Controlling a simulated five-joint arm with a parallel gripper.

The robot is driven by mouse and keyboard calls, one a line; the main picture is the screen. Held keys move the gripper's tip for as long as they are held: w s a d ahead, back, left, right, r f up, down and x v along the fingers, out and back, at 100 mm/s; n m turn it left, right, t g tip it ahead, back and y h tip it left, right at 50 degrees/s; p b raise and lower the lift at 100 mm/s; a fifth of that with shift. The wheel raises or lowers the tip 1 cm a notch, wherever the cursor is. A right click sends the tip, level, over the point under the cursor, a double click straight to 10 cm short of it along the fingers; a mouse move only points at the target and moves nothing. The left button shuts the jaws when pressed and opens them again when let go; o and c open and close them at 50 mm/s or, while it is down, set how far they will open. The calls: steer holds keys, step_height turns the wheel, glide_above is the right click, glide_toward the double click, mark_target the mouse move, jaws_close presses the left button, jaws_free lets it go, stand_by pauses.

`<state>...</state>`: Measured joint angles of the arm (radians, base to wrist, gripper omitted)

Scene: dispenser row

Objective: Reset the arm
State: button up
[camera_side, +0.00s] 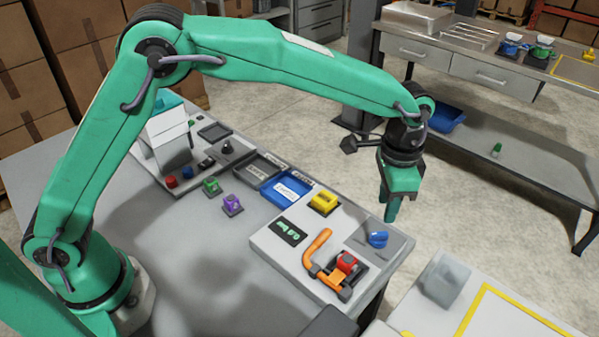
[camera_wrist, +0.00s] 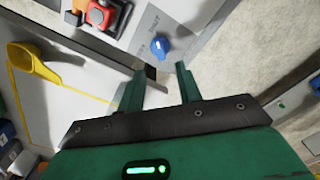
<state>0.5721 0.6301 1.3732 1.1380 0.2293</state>
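My gripper (camera_side: 391,208) hangs at the end of my raised arm, pointing down, above and beside the right edge of the panel with the blue knob. In the wrist view my gripper (camera_wrist: 161,76) has its two green fingers apart, with nothing between them. The blue knob (camera_side: 378,239) sits on the grey part of the panel. It also shows in the wrist view, as a blue knob (camera_wrist: 160,45) just beyond the fingertips. My arm arches over the table from its base at the left.
The panel also carries an orange handle (camera_side: 316,246), a red part (camera_side: 346,262) and a yellow block (camera_side: 324,201). A purple block (camera_side: 232,204) and blue tray (camera_side: 286,190) lie further left. A bench (camera_side: 470,60) stands behind. Open floor shows between.

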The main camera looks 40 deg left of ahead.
steer(key=s+a+r+n+t, duration=0.1)
steer(key=s+a+r+n, duration=0.1)
steer(key=s+a+r, duration=0.5)
steer(key=a+r+n+t, duration=0.1)
steer(key=a+r+n, duration=0.1)
steer(key=a+r, duration=0.6)
steer(key=s+a+f+n+t, duration=0.3)
steer(key=s+a+n, duration=0.2)
steer(key=s+a, duration=0.9)
steer(key=shift+s+a+t, duration=0.25)
steer(key=shift+s+t, duration=0.05)
steer(key=shift+s, duration=0.9)
